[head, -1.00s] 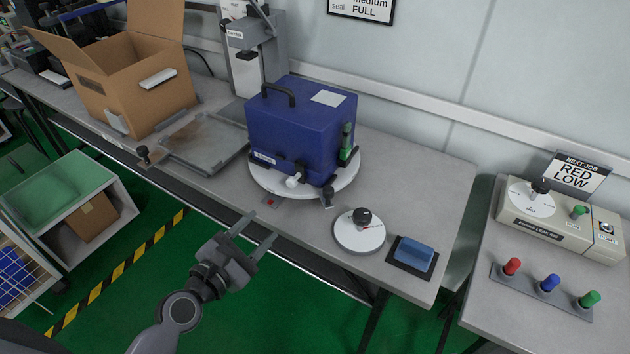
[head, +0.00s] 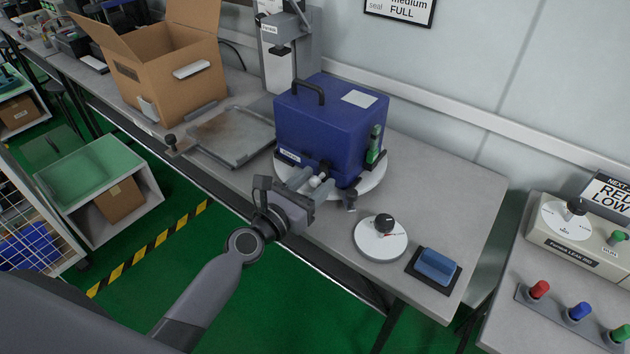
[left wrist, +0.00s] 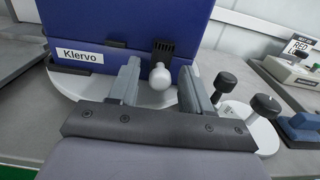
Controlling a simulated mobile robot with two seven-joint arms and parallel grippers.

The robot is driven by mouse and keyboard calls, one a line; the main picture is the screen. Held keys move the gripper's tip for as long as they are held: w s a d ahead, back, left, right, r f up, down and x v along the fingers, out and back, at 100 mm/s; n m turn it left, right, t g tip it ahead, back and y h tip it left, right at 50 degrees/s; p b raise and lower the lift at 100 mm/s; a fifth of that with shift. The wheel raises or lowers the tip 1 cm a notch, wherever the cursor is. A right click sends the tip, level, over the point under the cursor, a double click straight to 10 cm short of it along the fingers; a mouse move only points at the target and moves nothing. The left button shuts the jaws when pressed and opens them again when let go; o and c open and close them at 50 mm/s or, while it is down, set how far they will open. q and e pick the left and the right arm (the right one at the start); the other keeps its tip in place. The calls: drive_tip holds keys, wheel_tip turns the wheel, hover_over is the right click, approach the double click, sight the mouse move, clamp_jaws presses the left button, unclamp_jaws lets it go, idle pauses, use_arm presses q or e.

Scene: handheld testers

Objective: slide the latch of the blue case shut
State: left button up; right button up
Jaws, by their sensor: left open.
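The blue case (head: 325,125) stands on a round white turntable (head: 374,184) on the grey bench, its handle on top. On the lower part of its front face is a black latch with a white knob (head: 315,181); the knob also shows in the left wrist view (left wrist: 160,77). My left gripper (head: 306,182) is open, its fingers pointing at the case front. In the left wrist view the fingers (left wrist: 160,85) stand on either side of the white knob, with gaps on both sides. Whether the fingertips reach past the knob is hard to tell. My right gripper is not in view.
A dial with a black knob (head: 381,240) and a blue block on a dark pad (head: 436,264) lie right of the turntable. A grey tray (head: 232,137) and an open cardboard box (head: 170,75) are at left. A press (head: 289,60) stands behind.

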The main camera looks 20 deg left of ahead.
use_arm(q)
drive_tip(key=shift+w+d, duration=0.1)
drive_tip(key=shift+w, duration=0.15)
clamp_jaws()
drive_tip(key=a, duration=0.1)
drive_tip(key=w+a+b, duration=0.1)
drive_tip(key=a, duration=0.3)
drive_tip(key=shift+w+f+b, duration=0.15)
drive_tip(key=shift+w+b, duration=0.2)
drive_tip(key=shift+w, duration=0.05)
drive_tip(key=shift+w+a, duration=0.15)
drive_tip(key=shift+a, duration=0.25)
unclamp_jaws()
